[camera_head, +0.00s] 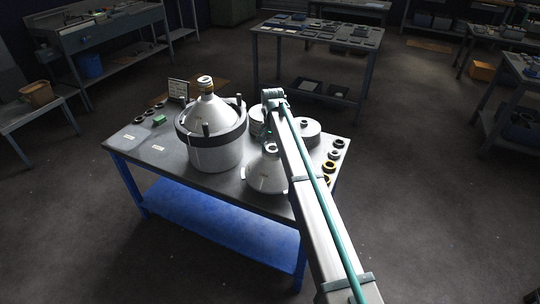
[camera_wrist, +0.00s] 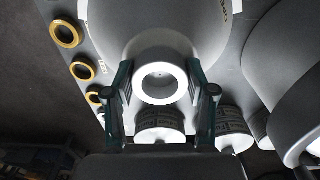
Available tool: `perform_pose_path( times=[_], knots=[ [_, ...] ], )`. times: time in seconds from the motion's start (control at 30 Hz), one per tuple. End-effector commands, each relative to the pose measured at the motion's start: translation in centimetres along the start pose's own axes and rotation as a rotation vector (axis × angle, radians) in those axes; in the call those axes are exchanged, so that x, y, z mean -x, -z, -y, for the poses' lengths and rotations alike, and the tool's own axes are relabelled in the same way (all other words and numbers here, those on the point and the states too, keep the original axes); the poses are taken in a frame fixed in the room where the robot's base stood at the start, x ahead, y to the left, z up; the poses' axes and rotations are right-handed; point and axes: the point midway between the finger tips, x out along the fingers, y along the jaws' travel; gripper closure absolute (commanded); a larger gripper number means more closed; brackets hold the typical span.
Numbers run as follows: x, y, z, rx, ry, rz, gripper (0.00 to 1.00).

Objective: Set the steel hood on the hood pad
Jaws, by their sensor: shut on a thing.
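The steel hood (camera_head: 267,176) is a pale grey cone with a short neck, near the front edge of the table, beside my arm. It also shows in the wrist view (camera_wrist: 155,30), with its round, open neck facing the camera. My gripper (camera_wrist: 160,78) is shut on this neck, one finger on each side. The hood looks upright; I cannot tell whether its base touches the surface. A pale edge shows beside it, but I cannot tell whether that is the hood pad.
A large bowl (camera_head: 214,153) with a dark ring and conical top stands left of the hood. A flat grey cylinder (camera_head: 309,132) stands behind my arm. Several rings lie along the right edge, including a yellow one (camera_wrist: 66,34). The table's left part (camera_head: 135,143) has free room.

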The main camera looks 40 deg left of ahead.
Motion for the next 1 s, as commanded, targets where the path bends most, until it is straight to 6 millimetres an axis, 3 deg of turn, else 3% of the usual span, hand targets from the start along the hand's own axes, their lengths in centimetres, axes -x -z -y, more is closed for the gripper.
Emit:
perform_pose_path(
  times=[0.47, 0.73, 1.0],
  knots=[
    [-2.4, 1.5, 1.8, 0.000, 0.000, 0.000, 1.00],
    [-5.2, 1.4, 1.7, 0.000, 0.001, -0.001, 1.00],
    [-5.5, 1.4, 1.7, 0.000, 0.001, -0.002, 1.00]
  ],
)
